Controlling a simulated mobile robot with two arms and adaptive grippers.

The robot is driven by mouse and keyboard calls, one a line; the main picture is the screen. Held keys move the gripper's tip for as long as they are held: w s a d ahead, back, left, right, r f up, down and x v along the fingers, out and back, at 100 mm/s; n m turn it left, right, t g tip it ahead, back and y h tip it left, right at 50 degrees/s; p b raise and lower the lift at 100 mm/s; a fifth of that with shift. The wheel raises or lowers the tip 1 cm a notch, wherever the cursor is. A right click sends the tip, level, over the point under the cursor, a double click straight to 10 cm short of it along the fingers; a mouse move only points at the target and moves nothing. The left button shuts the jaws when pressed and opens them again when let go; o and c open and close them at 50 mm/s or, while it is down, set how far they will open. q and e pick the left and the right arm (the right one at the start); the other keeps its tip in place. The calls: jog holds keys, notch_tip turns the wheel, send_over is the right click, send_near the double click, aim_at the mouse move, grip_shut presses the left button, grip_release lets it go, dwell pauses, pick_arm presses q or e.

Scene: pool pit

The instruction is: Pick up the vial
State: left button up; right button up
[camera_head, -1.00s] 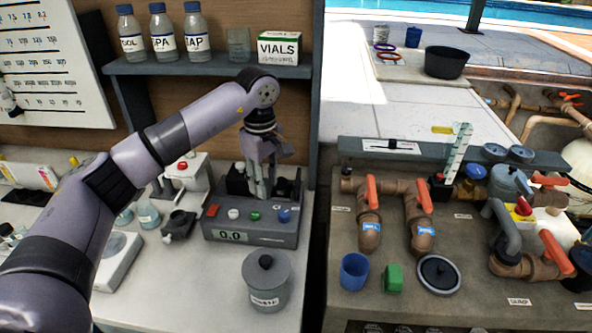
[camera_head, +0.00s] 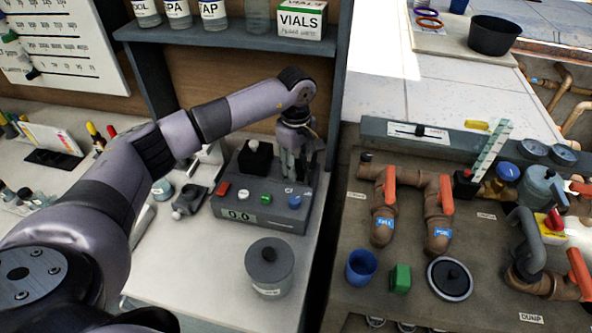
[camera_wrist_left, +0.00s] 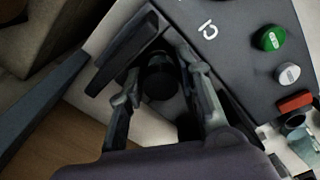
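My left gripper (camera_head: 293,172) points down at the right end of the grey meter (camera_head: 262,208), which has coloured buttons and a display reading about 0.6. In the left wrist view, its two fingers (camera_wrist_left: 160,80) stand apart on either side of a dark round top (camera_wrist_left: 158,84). This may be the cap of the vial, but its body is hidden and I cannot tell for sure. I see a gap beside the round top, so the fingers look open. My right gripper is not in view.
A white and green VIALS box (camera_head: 301,20) stands on the shelf (camera_head: 190,30) beside labelled bottles. A grey lidded pot (camera_head: 269,266) stands in front of the meter. Pipes with orange handles (camera_head: 390,187) and a blue cup (camera_head: 361,267) are on the right-hand counter.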

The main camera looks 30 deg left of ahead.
pick_arm(q)
jog(key=shift+f, duration=0.1)
jog(key=c, duration=0.5)
jog(key=shift+c, duration=1.2)
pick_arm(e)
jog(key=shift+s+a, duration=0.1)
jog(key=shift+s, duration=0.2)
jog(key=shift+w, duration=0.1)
